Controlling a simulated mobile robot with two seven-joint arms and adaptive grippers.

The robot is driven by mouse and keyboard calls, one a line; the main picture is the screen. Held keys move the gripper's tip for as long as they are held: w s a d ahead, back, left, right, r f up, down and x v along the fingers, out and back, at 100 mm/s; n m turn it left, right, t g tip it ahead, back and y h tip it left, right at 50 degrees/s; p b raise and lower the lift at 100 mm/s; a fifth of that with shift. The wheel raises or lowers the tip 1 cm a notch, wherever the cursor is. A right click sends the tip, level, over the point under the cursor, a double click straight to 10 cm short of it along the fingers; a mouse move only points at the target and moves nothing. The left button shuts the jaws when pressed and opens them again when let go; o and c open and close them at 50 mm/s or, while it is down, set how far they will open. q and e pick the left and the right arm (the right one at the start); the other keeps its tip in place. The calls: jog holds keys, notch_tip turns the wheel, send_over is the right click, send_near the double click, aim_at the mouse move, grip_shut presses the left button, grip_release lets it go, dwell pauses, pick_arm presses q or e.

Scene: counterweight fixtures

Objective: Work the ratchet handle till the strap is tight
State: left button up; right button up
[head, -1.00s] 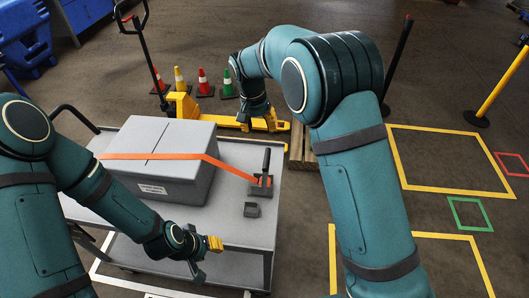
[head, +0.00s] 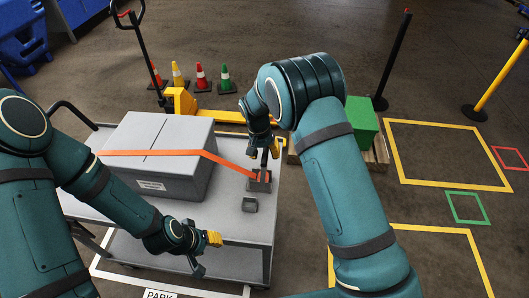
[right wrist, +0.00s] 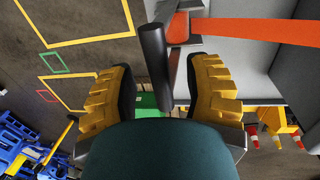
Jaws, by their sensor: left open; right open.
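The ratchet (head: 259,183) sits near the right edge of a grey cart (head: 235,226), its dark handle (head: 264,162) standing upright. An orange strap (head: 180,153) runs from it over a grey box (head: 165,135). My right gripper (head: 264,149) is open at the top of the handle. In the right wrist view the handle (right wrist: 155,62) stands between the two yellow-padded fingers (right wrist: 164,82), with gaps visible on both sides; the strap (right wrist: 250,30) shows at upper right. My left gripper (head: 206,254) is open and empty above the cart's front edge, apart from the box.
Behind are a yellow pallet jack (head: 182,102), several cones (head: 201,78) and a green box (head: 362,120) on a pallet. Floor markings (head: 450,121) and posts (head: 393,60) lie to the right.

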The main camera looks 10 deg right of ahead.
grip_shut()
pick_arm(q)
jog(key=shift+f, duration=0.25)
pick_arm(e)
jog(key=shift+s+d+f, duration=0.15)
jog(key=shift+d+f, duration=0.05)
jog(key=shift+d, duration=0.1)
